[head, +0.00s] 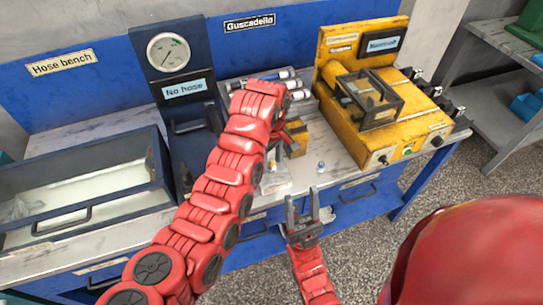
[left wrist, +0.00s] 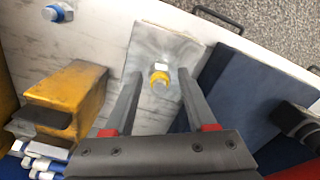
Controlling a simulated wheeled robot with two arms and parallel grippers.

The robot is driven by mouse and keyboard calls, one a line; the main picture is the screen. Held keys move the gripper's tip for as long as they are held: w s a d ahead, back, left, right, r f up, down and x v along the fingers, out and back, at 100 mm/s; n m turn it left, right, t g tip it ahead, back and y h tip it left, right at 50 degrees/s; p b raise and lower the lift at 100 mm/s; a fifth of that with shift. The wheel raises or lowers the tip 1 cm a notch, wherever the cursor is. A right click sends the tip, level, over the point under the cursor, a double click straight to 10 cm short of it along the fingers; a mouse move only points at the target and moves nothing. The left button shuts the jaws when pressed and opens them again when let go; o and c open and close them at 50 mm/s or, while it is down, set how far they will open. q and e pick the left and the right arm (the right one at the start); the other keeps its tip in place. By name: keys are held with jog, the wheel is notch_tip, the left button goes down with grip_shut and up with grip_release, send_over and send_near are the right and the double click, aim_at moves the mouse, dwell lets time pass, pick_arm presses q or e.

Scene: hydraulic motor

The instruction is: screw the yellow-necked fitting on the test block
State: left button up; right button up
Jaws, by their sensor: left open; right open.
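The yellow-necked fitting (left wrist: 160,79) has a yellow ring and a pale metal part. In the left wrist view it stands on a grey metal plate (left wrist: 150,45), which looks like the test block. The plate (head: 279,186) shows near the bench's front edge in the head view. My left gripper (left wrist: 160,74) is open, with one finger on each side of the fitting and gaps visible. Whether the fitting is seated in a thread cannot be told. In the head view my left arm hides much of this spot. My right gripper (head: 302,197) is open and empty before the bench front.
A blue-ringed fitting (head: 321,167) stands apart on the bench; it also shows in the left wrist view (left wrist: 57,13). A yellow block (left wrist: 75,90) is beside the plate. A blue gauge stand (head: 185,98), a yellow machine (head: 372,140) and an open tray (head: 152,165) surround the area.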

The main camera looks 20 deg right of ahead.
pick_arm(q)
jog(key=shift+n, duration=0.3)
jog(key=shift+n, duration=0.5)
jog(key=n, duration=0.3)
jog(key=shift+d+n+p, duration=0.1)
jog(key=shift+n+p, duration=0.3)
jog(key=n, duration=0.4)
jog(key=shift+c, duration=0.3)
grip_shut()
jog(key=m, duration=0.3)
jog(key=shift+f+m, duration=0.1)
jog(key=shift+m, duration=1.3)
jog(key=shift+b, duration=0.3)
